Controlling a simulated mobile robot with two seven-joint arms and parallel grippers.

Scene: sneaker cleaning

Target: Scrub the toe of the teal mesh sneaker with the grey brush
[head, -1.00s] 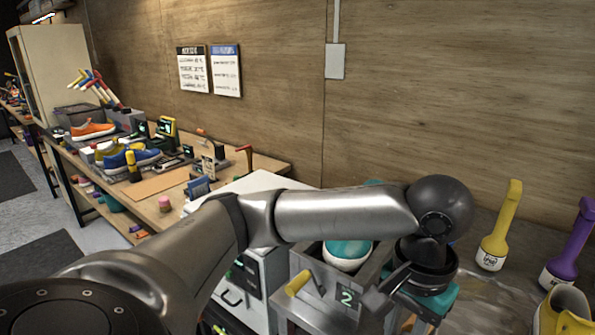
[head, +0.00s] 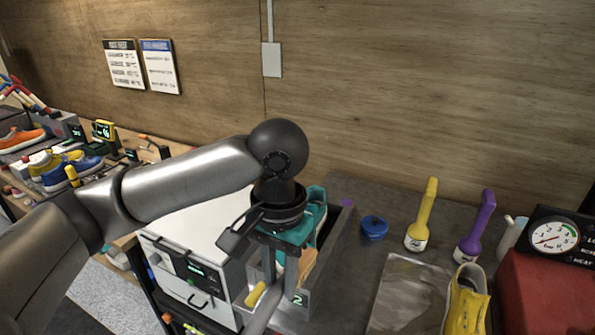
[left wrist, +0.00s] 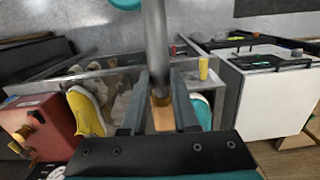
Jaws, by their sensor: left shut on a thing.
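The teal mesh sneaker (head: 317,208) lies in a grey bin (head: 345,222) marked 2. My left gripper (left wrist: 158,118) hangs over the bin and hides much of the sneaker from the head view. It is shut on the grey brush's handle (left wrist: 155,45), which also shows in the head view (head: 262,306) slanting down towards me. A tan block (left wrist: 163,116) shows between the fingers; I cannot tell if it is the brush's head. Part of the sneaker (left wrist: 201,111) shows beside the right finger. Contact between brush and toe cannot be seen. My right gripper is not in view.
A white cabinet (head: 205,232) stands left of the bin. To the right are a blue round thing (head: 374,228), a yellow brush (head: 422,215), a purple brush (head: 476,228), a yellow sneaker (head: 465,305) and a red gauge box (head: 545,290). A grey mat (head: 405,295) lies bare.

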